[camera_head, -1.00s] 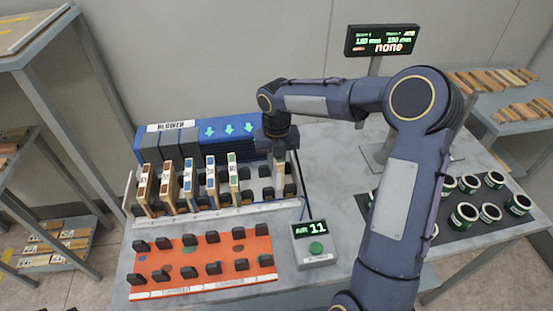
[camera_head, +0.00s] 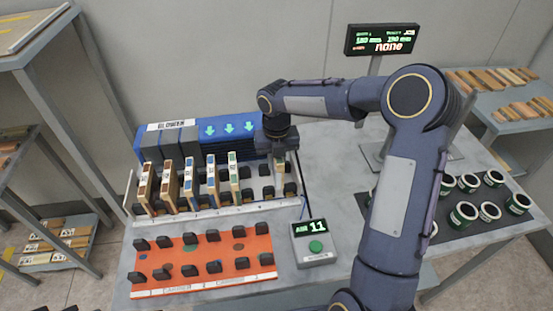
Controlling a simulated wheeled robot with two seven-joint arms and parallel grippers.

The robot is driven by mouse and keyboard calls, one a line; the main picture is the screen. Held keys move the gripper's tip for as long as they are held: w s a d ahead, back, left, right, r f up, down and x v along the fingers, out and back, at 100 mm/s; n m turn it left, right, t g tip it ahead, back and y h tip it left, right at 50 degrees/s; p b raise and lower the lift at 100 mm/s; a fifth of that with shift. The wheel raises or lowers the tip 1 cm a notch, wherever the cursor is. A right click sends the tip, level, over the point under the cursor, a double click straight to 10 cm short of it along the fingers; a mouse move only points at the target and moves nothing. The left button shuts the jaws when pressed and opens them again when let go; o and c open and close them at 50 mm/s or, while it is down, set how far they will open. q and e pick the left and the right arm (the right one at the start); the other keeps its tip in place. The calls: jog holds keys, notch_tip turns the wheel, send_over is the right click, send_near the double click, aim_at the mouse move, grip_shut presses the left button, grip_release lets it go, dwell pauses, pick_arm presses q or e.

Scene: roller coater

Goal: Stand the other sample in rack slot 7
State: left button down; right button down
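A white rack (camera_head: 225,210) with rows of black holders stands on the table in front of a blue blower unit. Several thin samples stand upright in its left and middle part: a tan one (camera_head: 145,188) at the far left, another beside it (camera_head: 168,186), blue-faced ones (camera_head: 189,182) and a green-topped one (camera_head: 233,173) farthest right. My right gripper (camera_head: 279,166) points down over the rack's right end, right of the green-topped sample. A pale piece shows at its fingers; I cannot tell whether it is a sample or the fingers. My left gripper is out of view.
The blue blower (camera_head: 228,127) with arrows stands behind the rack. An orange board (camera_head: 205,262) with black holders lies in front. A button box (camera_head: 314,243) reading 11 sits right of it. A dark mat (camera_head: 440,232) with several cans is at right. A display (camera_head: 382,39) reads "none".

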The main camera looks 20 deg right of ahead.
jog(key=shift+f, duration=0.15)
jog(key=shift+f+b, duration=0.6)
jog(key=shift+f, duration=0.4)
jog(key=shift+f, duration=0.1)
jog(key=shift+f+b, duration=0.8)
jog(key=shift+f, duration=0.5)
jog(key=c, duration=0.8)
grip_release()
jog(key=shift+c, duration=0.2)
jog(key=shift+r, duration=0.15)
